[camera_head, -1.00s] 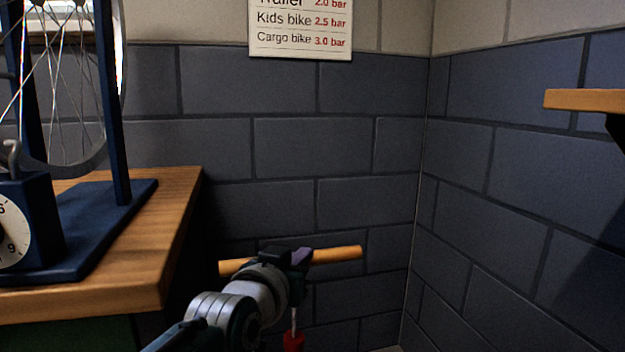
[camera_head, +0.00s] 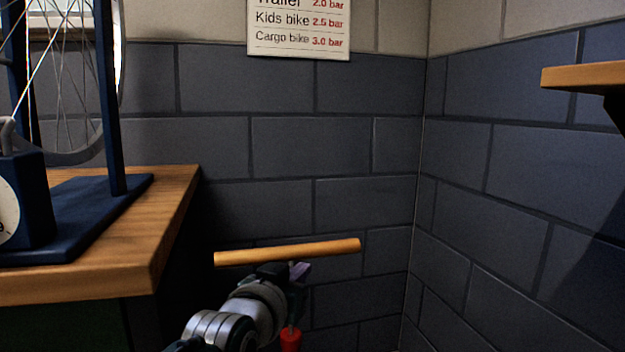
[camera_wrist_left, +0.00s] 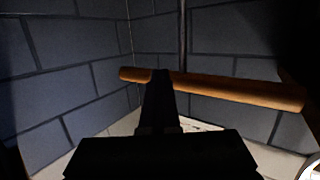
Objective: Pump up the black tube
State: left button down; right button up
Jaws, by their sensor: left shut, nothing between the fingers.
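The pump's wooden handle (camera_head: 285,252) lies roughly level in front of the dark wall in the head view; it also crosses the left wrist view (camera_wrist_left: 245,90). Below it is a red part (camera_head: 291,339), apparently the pump's top. My left gripper (camera_head: 285,270) is shut and empty, just below the handle's middle in the head view. In the left wrist view its dark fingers (camera_wrist_left: 160,90) overlap the handle; I cannot tell whether they touch it. My right gripper is out of view. I cannot make out the black tube.
A wooden bench (camera_head: 165,215) stands at left, bearing a blue stand (camera_head: 105,210) with a spoked wheel (camera_head: 70,80) and a dial (camera_head: 8,213). A pressure sign (camera_head: 298,28) hangs on the wall. A wooden shelf (camera_head: 590,76) juts out at right.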

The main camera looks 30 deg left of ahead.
pick_arm(q)
jog(key=shift+w+a+f+b, duration=0.1)
jog(key=shift+w+f+b, duration=0.05)
jog(key=shift+f+b, duration=2.5)
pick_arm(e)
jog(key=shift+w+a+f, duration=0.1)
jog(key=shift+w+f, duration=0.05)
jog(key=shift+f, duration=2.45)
pick_arm(q)
jog(key=c, duration=1.6)
grip_release()
jog(key=shift+f, duration=0.1)
jog(key=c, duration=1.1)
grip_release()
jog(key=shift+p, duration=0.3)
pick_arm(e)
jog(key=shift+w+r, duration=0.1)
